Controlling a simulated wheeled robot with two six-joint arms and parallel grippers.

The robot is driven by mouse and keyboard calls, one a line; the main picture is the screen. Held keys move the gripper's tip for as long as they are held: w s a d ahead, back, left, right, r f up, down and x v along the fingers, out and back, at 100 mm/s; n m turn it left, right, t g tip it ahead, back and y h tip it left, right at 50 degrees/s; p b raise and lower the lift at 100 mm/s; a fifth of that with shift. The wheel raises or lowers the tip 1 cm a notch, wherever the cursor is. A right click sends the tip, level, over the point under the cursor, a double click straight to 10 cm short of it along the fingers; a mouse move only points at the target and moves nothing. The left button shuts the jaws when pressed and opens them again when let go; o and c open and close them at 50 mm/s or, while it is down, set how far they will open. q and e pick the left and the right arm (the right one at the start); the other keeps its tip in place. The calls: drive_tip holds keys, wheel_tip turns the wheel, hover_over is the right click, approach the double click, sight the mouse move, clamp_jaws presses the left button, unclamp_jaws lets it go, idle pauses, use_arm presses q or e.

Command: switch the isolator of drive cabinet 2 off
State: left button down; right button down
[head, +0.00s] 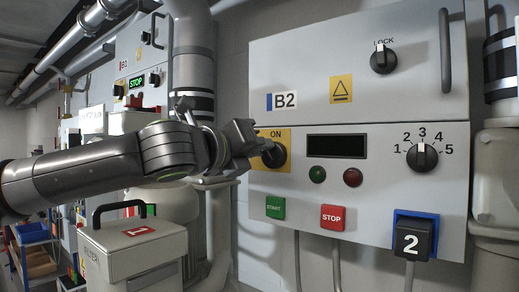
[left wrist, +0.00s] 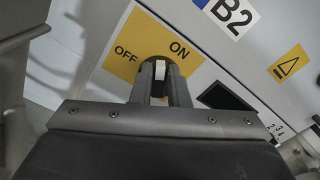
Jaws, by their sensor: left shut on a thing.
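Drive cabinet 2 is the grey cabinet (head: 375,100) labelled B2. Its isolator is a dark round knob (head: 275,155) on a yellow plate (head: 285,133), at the cabinet's left side. The plate reads ON at the top in the head view; the left wrist view shows both OFF and ON on the plate (left wrist: 120,62). My left gripper (head: 256,147) is shut on the isolator knob, its fingers on either side of the handle. In the left wrist view, the knob's white mark (left wrist: 160,70) points between OFF and ON. My right gripper is not in view.
Below the isolator are a green START button (head: 275,207) and a red STOP button (head: 332,217). A LOCK knob (head: 383,57), a 1–5 selector (head: 423,157) and a plug marked 2 (head: 412,239) are farther right. A filter box (head: 130,245) stands below my left arm.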

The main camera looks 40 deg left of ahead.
use_arm(q)
drive_tip(key=n, duration=0.4)
drive_tip(key=f+n+b, duration=0.1)
drive_tip(key=n, duration=0.6)
drive_tip(key=shift+a+f+n, duration=0.3)
drive_tip(key=shift+a, duration=0.1)
idle(0.3)
drive_tip(key=c, duration=1.4)
unclamp_jaws()
drive_tip(key=shift+s, duration=0.1)
